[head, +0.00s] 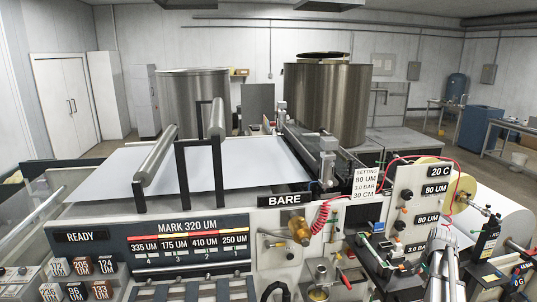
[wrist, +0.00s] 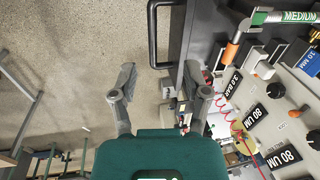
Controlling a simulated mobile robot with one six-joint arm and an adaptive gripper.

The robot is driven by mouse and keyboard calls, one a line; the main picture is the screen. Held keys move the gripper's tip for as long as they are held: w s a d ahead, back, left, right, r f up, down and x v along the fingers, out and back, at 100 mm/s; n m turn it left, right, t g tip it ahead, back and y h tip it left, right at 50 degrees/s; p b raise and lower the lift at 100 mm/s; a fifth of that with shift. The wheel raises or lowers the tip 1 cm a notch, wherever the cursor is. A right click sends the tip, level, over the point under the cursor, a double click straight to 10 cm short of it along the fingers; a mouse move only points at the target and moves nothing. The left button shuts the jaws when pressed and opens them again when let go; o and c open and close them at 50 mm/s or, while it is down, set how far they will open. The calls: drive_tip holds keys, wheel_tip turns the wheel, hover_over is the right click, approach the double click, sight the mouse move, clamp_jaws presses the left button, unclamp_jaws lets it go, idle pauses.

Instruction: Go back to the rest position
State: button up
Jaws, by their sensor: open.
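My gripper (wrist: 163,97) shows in the wrist view with its two grey fingers spread wide apart. Nothing is held between them. Behind the gap are the concrete floor and part of the machine's edge, both apart from the fingers. Part of my arm shows at the lower right of the head view, near the machine's front panel (head: 275,235). The rest position itself has no visible mark.
A black handle (wrist: 153,35) and a MEDIUM-labelled tool (wrist: 298,16) are near the panel in the wrist view. A red coiled cord (head: 322,216) hangs at the panel. White paper (head: 235,168) lies across the machine. Open floor (wrist: 60,50) is at the left in the wrist view.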

drive_tip(key=s+a+f+n+b, duration=0.5)
drive_tip(key=a, duration=0.7)
drive_tip(key=s+a+f+n+g+b, duration=0.1)
drive_tip(key=s+a+f+n+b, duration=0.4)
drive_tip(key=a, duration=0.8)
drive_tip(key=s+a+f+n+g+b, duration=0.1)
drive_tip(key=s+a+f+n+b, duration=0.4)
drive_tip(key=a, duration=0.7)
wheel_tip(320, 180, down, 2)
drive_tip(key=shift+s+a+b, duration=0.15)
drive_tip(key=shift+s+b, duration=0.2)
drive_tip(key=shift+b, duration=0.35)
